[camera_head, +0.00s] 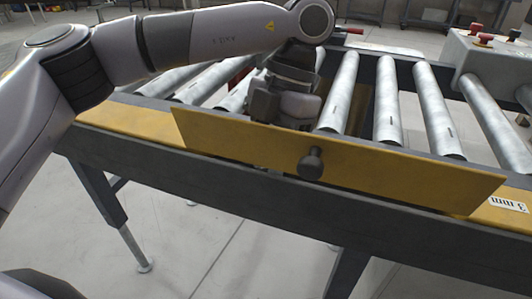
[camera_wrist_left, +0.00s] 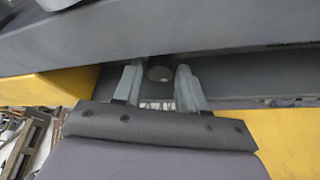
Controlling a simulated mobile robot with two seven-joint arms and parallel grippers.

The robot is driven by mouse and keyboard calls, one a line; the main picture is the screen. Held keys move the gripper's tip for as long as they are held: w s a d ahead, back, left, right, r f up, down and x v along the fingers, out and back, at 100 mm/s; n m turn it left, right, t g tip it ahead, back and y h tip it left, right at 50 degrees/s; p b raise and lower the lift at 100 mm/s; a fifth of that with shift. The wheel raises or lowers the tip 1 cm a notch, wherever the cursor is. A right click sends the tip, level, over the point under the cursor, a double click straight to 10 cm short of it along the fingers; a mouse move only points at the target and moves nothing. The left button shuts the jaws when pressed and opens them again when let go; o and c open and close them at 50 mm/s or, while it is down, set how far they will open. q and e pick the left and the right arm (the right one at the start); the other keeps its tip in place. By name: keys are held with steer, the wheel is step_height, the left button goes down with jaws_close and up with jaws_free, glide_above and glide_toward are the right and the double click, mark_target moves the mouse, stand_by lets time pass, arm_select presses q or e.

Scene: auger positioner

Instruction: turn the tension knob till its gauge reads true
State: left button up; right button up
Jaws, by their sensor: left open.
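A dark round knob (camera_head: 311,163) sticks out from the front of a tilted yellow panel (camera_head: 400,180) along the conveyor's side. My left gripper (camera_head: 285,112) is behind the panel's top edge, left of that knob; its fingertips are hidden in the head view. In the left wrist view the left gripper (camera_wrist_left: 158,85) is open, with two pale grey fingers apart. A round brownish end (camera_wrist_left: 160,73) shows between and beyond the fingers, in shadow; I cannot tell whether it is the tension knob or whether it is touched. No gauge reading can be made out.
Metal rollers (camera_head: 388,100) lie across the conveyor behind the panel. A dark side rail (camera_head: 250,195) runs below it. A label reading 3 mm (camera_head: 508,204) shows upside down at the right. A grey control box (camera_head: 490,55) with red buttons stands at the back right. Floor in front is clear.

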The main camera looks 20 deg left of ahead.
arm_select(q)
jaws_close()
steer(key=n+h+p, duration=0.1)
steer(key=n, duration=0.2)
steer(key=shift+a+g, duration=0.1)
steer(key=shift+g, duration=0.2)
steer(key=shift+n+h, duration=0.3)
steer(key=shift+n, duration=0.4)
arm_select(e)
steer(key=shift+s+d+r, duration=0.1)
steer(key=shift+s+r, duration=0.1)
steer(key=shift+s, duration=0.05)
arm_select(q)
jaws_free()
arm_select(e)
steer(key=shift+r, duration=0.1)
steer(key=shift+w, duration=0.1)
